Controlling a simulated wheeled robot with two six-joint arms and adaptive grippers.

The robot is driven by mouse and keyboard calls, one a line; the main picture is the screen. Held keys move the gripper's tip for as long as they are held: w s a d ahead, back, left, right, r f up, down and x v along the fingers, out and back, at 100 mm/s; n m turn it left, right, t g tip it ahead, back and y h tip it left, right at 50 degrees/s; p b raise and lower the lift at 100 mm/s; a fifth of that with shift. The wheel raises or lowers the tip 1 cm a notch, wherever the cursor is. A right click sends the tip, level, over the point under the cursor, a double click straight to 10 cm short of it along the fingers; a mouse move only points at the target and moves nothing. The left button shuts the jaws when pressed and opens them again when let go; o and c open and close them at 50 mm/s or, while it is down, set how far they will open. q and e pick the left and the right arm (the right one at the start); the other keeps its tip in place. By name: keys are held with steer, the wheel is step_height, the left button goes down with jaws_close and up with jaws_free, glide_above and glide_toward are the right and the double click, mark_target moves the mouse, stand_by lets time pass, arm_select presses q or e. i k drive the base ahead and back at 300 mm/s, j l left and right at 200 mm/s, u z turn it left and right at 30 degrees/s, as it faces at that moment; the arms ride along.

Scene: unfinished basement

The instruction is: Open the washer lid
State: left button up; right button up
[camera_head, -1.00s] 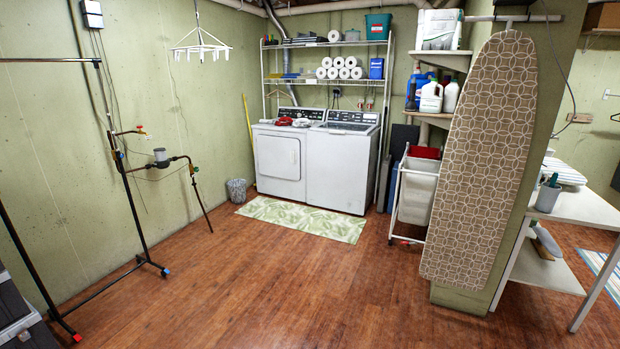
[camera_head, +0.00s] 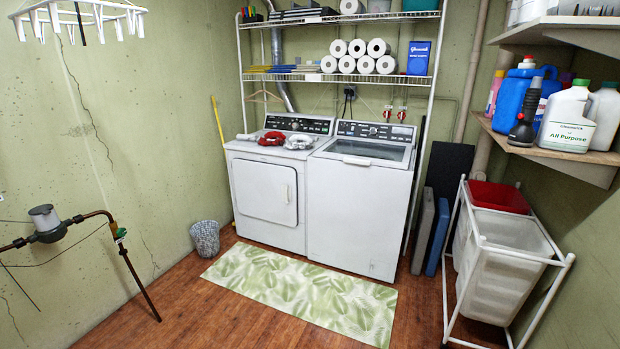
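The washer (camera_head: 358,205) is the white top-loading machine on the right of the pair against the back wall. Its lid (camera_head: 367,151) is a flat panel with a darker glass-like middle and a white handle (camera_head: 357,161) at the front edge. The lid lies down, closed. The dark control panel (camera_head: 376,131) rises behind it. Nothing lies on the lid. Neither of my grippers shows in the view.
The dryer (camera_head: 268,188) stands left of the washer with red and white items (camera_head: 272,138) on top. A leaf-patterned rug (camera_head: 300,295) lies in front. A wheeled laundry hamper (camera_head: 500,260) stands at the right, below a shelf of bottles (camera_head: 568,118). A wastebasket (camera_head: 205,238) is at the left.

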mark_target(320, 152)
steer(key=i, duration=2.9)
steer(key=z, duration=0.35)
steer(key=i, duration=0.05)
